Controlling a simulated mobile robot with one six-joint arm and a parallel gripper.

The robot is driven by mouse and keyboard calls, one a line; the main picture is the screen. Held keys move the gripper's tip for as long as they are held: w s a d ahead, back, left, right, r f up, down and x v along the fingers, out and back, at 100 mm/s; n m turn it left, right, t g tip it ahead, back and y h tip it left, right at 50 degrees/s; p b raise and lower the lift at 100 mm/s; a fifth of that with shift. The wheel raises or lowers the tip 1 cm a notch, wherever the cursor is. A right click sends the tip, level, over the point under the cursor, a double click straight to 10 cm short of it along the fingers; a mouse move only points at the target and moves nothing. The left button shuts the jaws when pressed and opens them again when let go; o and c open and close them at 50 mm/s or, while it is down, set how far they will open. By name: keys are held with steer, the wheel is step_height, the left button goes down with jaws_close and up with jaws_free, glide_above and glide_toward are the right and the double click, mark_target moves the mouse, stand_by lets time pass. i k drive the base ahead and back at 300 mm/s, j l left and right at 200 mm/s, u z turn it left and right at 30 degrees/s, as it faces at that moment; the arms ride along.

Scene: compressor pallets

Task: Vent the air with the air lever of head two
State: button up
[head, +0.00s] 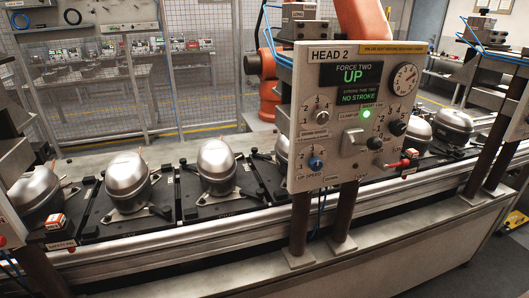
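The head two panel (306,110) stands upright on two dark posts right of centre in the head view, marked HEAD 2. Its upper display (345,75) reads UP in green, and the lower display (357,97) reads NO STROKE. A green lamp (366,114) is lit. A small lever with a red handle (396,165) sticks out at the panel's lower right corner, lying about level; it looks like the air lever, but its label is too small to read. A round gauge (404,77) sits at the upper right. My gripper is not in view.
Several grey compressors (217,167) stand on black pallets along the conveyor (180,250), passing behind the panel. Black knobs (397,128) and a blue knob (315,163) sit near the lever. A wire fence (190,60) and an orange arm (362,18) are behind.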

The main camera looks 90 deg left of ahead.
mark_target(396, 164)
steer(key=u, duration=2.1)
